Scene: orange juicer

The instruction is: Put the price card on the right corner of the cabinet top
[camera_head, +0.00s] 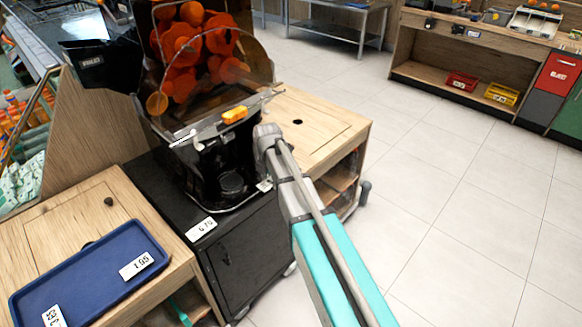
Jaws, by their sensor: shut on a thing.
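The dark cabinet (248,262) stands in the middle, with a black top that carries the juicer (200,90). A small white price card (265,185) shows at the right front corner of the cabinet top, just left of my arm. My arm reaches in from the bottom right, and its grey joint is above that corner. My gripper is shut on the price card, but its fingers are mostly hidden behind the arm. I cannot tell whether the card touches the top. Another price card (201,229), reading 6.70, lies at the front left of the top.
A blue tray (95,275) with two price cards is on the wooden counter at left. A wooden cabinet (310,125) with a round hole stands to the right of the juicer. Tiled floor (450,200) is clear at right. Shelving with red and yellow bins stands behind.

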